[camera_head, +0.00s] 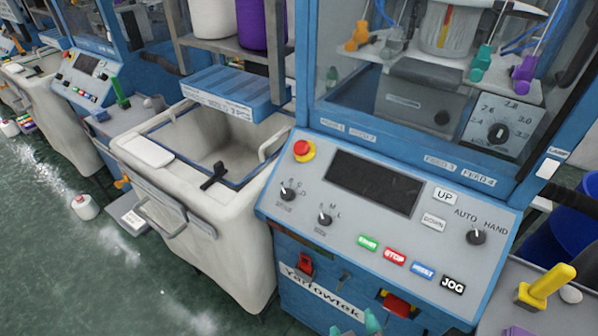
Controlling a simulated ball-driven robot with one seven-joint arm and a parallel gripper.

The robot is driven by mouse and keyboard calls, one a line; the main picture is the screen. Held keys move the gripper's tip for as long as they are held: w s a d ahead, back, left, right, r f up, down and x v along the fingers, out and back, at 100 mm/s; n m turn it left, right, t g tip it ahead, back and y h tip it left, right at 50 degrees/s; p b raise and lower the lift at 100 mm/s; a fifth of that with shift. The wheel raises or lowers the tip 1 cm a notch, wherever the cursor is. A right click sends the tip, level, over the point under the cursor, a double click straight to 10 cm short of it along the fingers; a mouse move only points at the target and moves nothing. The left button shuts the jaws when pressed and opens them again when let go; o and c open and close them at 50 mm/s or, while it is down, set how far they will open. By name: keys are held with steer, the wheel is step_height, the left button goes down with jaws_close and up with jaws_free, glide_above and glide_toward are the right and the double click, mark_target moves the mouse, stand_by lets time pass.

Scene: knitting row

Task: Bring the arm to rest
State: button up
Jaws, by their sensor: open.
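My gripper and arm do not show clearly anywhere in the head view. A knitting machine's blue-framed control panel (400,200) fills the right half, with a dark display (374,183), a red and yellow stop button (303,150), black knobs and coloured push buttons. A small teal piece (372,322) is cut off by the bottom edge; I cannot tell what it is.
A cream bin (250,235) stands left of the panel, with a blue tray (232,92) above it. A yellow-handled item (545,285) sits on a grey surface at right.

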steer(key=s+d+f+m+g, duration=0.3)
steer(key=s+d+f, duration=0.3)
steer(key=d, duration=0.3)
steer(key=s+d+f+m+g+y, duration=0.1)
steer(key=s+d+f+m+g, duration=0.2)
steer(key=s+d+f+g, duration=0.3)
steer(key=d+f, duration=0.3)
steer(key=shift+s+d, duration=0.25)
steer(key=shift+d, duration=0.1)
